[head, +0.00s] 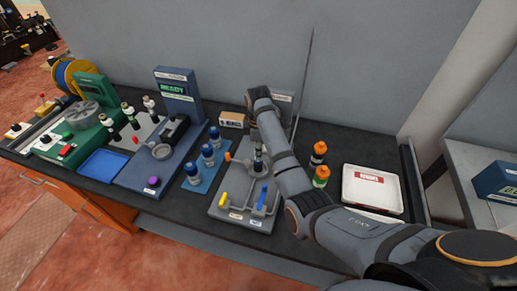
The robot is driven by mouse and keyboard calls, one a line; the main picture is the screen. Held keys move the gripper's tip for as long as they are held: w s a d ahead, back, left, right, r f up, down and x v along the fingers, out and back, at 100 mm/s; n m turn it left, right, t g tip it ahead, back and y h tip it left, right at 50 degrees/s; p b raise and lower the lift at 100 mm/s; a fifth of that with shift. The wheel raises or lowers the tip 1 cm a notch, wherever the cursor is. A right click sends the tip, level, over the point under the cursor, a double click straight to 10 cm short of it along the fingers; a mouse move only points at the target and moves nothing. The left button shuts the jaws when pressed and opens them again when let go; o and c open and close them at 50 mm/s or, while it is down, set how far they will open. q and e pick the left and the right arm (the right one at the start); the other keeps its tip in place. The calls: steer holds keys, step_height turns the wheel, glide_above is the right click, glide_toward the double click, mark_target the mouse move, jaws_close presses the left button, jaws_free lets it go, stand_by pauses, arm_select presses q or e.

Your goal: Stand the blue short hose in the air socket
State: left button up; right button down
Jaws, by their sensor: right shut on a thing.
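The blue short hose (262,195) shows as a small upright blue piece over the grey fixture board (230,213). My right gripper (259,170) points down over this board and is shut on the blue hose, whose visible part is just below the fingertips. The fingers are small and partly covered by my arm, so the grip is hard to make out. I cannot tell the air socket from the other fittings, nor whether the hose's lower end touches anything. A yellow piece (224,197) lies on the board's left part. My left gripper is out of view.
Several blue-capped bottles (208,156) stand on a blue plate left of the board. Two orange-capped bottles (320,165) stand to its right, close to my arm. A white tray (372,188) with a red label lies farther right. A small box (231,120) stands behind.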

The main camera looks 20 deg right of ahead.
steer(key=shift+f, duration=0.55)
steer(key=c, duration=1.4)
jaws_free()
step_height(320, 180, up, 9)
steer(key=p, duration=1)
steer(key=shift+f, duration=0.15)
steer(key=shift+r, duration=1.1)
steer(key=shift+s+a+f, duration=0.1)
